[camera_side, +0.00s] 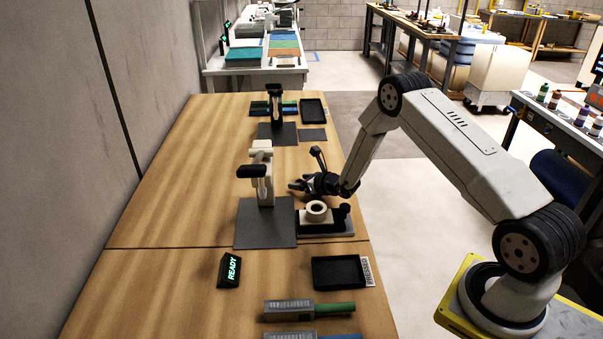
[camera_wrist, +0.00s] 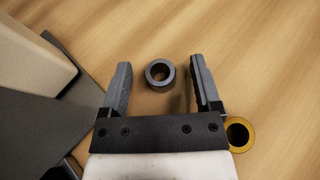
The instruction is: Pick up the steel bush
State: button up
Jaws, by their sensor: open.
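The steel bush (camera_wrist: 161,87) is a short dark grey ring. In the wrist view it stands on the wooden table, between the two fingers of my gripper (camera_wrist: 160,65) near their tips, with a gap on each side. My gripper is open and holds nothing. In the side view my gripper (camera_side: 297,186) is low over the table beside the middle press (camera_side: 262,180). I cannot make out the steel bush in the side view.
A brass-coloured ring (camera_wrist: 249,144) lies close by the right finger. The press's grey base plate (camera_side: 265,225) is to the left. A cream ring (camera_side: 316,211) on a fixture and a black tray (camera_side: 338,272) stand in front. A READY sign (camera_side: 230,270) stands on the table.

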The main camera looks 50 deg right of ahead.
grip_shut()
jog(key=shift+r, duration=0.15)
jog(key=shift+r, duration=0.75)
jog(key=s+a+r, duration=0.3)
jog(key=s+r, duration=0.8)
jog(key=s, duration=0.2)
jog(key=shift+s+a+r, duration=0.15)
jog(key=shift+s+a, duration=0.1)
jog(key=shift+s, duration=0.05)
